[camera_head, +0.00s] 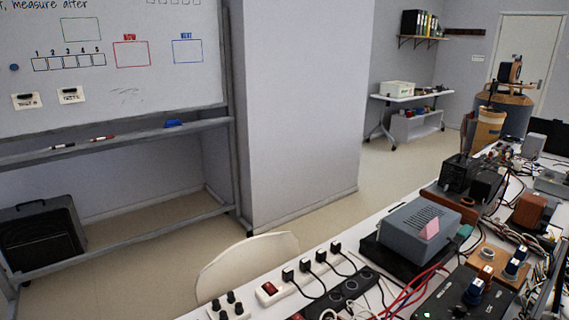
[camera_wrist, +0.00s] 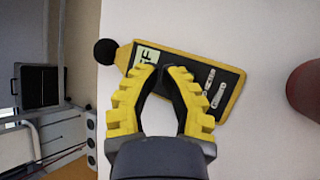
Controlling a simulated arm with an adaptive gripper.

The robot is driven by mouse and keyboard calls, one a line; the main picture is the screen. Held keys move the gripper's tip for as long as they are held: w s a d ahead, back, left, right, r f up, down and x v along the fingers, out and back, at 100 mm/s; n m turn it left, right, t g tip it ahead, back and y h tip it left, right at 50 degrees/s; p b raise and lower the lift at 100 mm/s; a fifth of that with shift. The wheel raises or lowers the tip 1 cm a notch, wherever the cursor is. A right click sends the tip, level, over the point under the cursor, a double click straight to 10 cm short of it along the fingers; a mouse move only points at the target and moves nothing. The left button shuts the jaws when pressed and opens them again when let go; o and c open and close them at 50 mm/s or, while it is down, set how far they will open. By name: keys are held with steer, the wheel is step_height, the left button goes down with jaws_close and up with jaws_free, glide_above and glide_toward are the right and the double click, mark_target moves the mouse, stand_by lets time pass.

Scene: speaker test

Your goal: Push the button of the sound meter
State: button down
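In the wrist view, the sound meter (camera_wrist: 230,82) lies on a white tabletop. It has a yellow body, a black face, a black foam ball (camera_wrist: 105,51) at its upper left end and a pale display (camera_wrist: 147,56). Light-coloured buttons (camera_wrist: 218,94) show right of my gripper. The fingers hide part of the meter's face. I cannot tell whether they touch it. I cannot make out the meter in the head view.
A dark red round object (camera_wrist: 306,88) stands right of the meter. The tabletop edge runs left of it. In the head view, the crowded table holds a grey box (camera_head: 415,232), a power strip (camera_head: 290,285), red cables and several devices. A white chair (camera_head: 250,262) stands beside it.

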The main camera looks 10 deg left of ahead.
steer(key=shift+r, duration=0.3)
steer(key=shift+r, duration=3)
stand_by(0.9)
